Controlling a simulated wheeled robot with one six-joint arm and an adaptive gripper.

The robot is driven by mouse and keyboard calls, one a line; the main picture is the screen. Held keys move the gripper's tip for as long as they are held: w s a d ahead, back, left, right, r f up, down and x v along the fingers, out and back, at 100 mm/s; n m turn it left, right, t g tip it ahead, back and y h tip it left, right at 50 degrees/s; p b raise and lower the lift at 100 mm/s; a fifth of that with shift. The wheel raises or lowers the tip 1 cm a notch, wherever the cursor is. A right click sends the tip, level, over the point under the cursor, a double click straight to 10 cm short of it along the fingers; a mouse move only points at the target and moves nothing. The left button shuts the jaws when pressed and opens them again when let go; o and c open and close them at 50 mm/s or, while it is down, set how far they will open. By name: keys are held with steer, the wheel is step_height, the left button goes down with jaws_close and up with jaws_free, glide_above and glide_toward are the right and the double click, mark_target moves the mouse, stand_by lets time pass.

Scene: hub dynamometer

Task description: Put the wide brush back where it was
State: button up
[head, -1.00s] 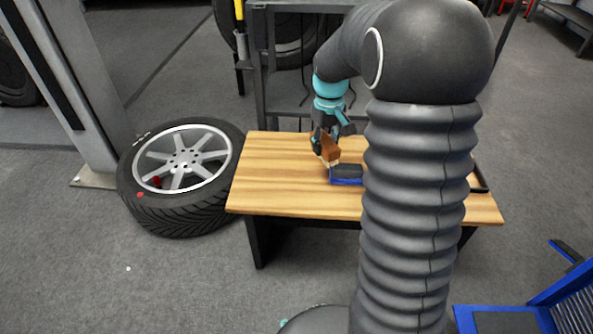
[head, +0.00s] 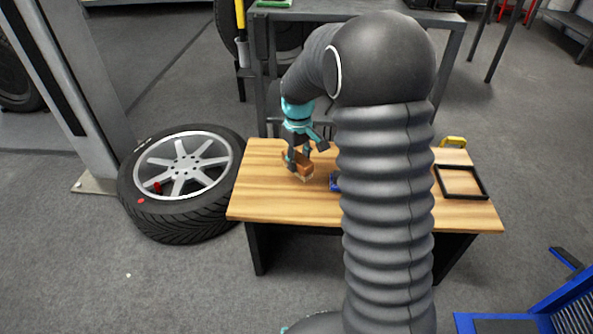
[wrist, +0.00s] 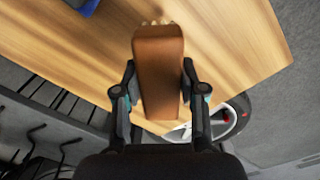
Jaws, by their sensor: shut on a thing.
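The wide brush has a brown wooden body with pale bristles at its far end. In the wrist view the brush (wrist: 158,65) is between the two fingers of my gripper (wrist: 160,90), which is shut on its sides. In the head view my gripper (head: 299,160) holds the brush (head: 303,167) over the left part of the wooden table (head: 265,190). I cannot tell whether the bristles touch the tabletop. A blue thing (head: 335,182) is right of the brush, mostly hidden behind my arm. Its corner also shows in the wrist view (wrist: 85,6).
A black-rimmed tray (head: 463,197) lies on the table's right part, with a yellow thing (head: 453,142) behind it. A wheel (head: 183,180) lies on the floor left of the table. A dark metal rack (head: 360,17) stands behind. The table's front left is clear.

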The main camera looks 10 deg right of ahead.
steer(key=shift+w+a+f, duration=0.15)
steer(key=shift+a+f, duration=0.1)
steer(key=shift+f, duration=1.9)
steer(key=shift+f, duration=0.15)
steer(key=o, duration=1.1)
